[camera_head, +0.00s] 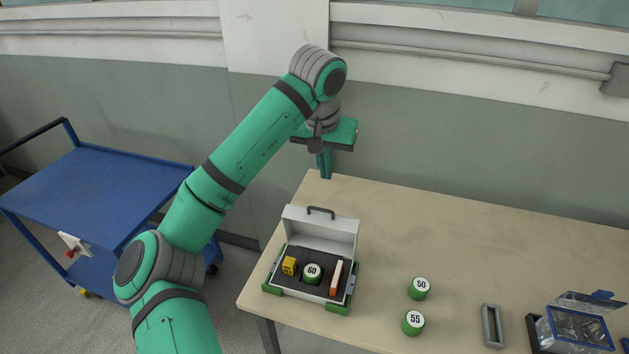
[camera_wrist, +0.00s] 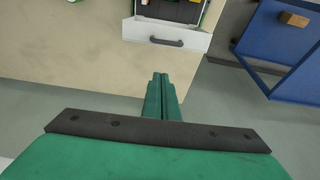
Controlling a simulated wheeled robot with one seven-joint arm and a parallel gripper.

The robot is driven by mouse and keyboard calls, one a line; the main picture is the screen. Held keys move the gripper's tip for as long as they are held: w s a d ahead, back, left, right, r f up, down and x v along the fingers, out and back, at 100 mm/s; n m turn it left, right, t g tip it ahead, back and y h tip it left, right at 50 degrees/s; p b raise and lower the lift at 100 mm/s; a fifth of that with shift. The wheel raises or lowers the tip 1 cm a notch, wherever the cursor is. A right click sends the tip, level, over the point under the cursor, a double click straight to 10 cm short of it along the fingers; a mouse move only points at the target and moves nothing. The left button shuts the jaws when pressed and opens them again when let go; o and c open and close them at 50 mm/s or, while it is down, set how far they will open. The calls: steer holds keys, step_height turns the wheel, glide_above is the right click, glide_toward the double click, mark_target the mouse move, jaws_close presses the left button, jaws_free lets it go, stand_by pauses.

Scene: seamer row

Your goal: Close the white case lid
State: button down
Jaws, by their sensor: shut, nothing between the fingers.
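The white case (camera_head: 307,262) stands on the table with green corners and a dark insert. Its lid (camera_head: 320,231) is raised at the back, with a dark handle (camera_head: 321,210) on its top edge. The case holds a yellow block (camera_head: 290,265), a green-and-white cylinder marked 60 (camera_head: 313,274) and an orange-and-white piece (camera_head: 335,279). My gripper (camera_head: 326,172) is shut and empty, above and behind the lid, apart from it. In the wrist view my shut fingers (camera_wrist: 159,80) point toward the lid (camera_wrist: 190,38) and its handle (camera_wrist: 167,42); the case interior is mostly cut off.
Green cylinders marked 50 (camera_head: 420,288) and 55 (camera_head: 413,323) stand right of the case. A grey frame (camera_head: 492,326) and a clear open box (camera_head: 577,330) are farther right. A blue cart (camera_head: 95,190) stands left. The table (camera_head: 480,240) behind the cylinders is clear.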

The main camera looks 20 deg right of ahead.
glide_above(322, 214)
steer(key=w, duration=0.1)
steer(key=x, duration=0.3)
steer(key=s+x, duration=0.1)
steer(key=x, duration=0.5)
steer(key=shift+s+a+f, duration=0.3)
steer(key=shift+s+f, duration=0.1)
steer(key=shift+s+a, duration=0.35)
steer(key=shift+s, duration=0.3)
steer(key=shift+w+d, duration=0.1)
steer(key=shift+w, duration=0.05)
